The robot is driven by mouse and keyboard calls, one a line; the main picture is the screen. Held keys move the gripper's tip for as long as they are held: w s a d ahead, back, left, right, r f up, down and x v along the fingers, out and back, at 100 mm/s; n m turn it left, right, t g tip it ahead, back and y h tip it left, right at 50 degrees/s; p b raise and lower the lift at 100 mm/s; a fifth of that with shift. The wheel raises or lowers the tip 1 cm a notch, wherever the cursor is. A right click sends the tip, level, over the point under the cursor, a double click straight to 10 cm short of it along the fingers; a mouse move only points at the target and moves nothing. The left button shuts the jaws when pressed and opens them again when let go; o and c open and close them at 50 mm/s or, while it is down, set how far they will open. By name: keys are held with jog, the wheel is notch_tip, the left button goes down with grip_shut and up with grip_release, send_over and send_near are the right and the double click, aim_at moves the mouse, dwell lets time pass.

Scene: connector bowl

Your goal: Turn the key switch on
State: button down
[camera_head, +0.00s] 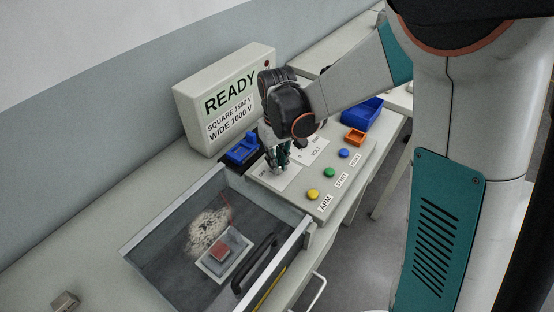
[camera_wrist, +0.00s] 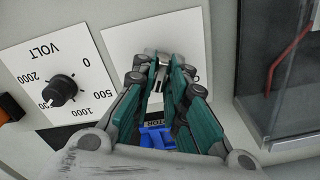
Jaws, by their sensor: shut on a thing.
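The key switch sits on a white plate (camera_head: 282,179) on the control panel; an OFF label shows at the plate's left side in the head view. The plate also shows in the wrist view (camera_wrist: 193,28). My gripper (camera_head: 280,168) reaches down over this plate. In the wrist view, my gripper's teal-sided fingers (camera_wrist: 165,66) are closed on the grey key (camera_wrist: 158,57) of the switch. The fingers hide most of the key and switch, so I cannot tell which way the key is turned.
A VOLT dial (camera_wrist: 62,90) is beside the switch. Yellow (camera_head: 313,195), green (camera_head: 330,172) and blue (camera_head: 344,153) buttons line the panel. A display (camera_head: 225,100) reads READY. A clear-walled test box with a black handle (camera_head: 254,265) stands in front. A blue fixture (camera_head: 242,150) lies behind.

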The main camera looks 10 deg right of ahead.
jog(key=m, duration=0.3)
jog(key=shift+m, duration=0.5)
jog(key=c, duration=1.6)
grip_release()
notch_tip(320, 180, up, 12)
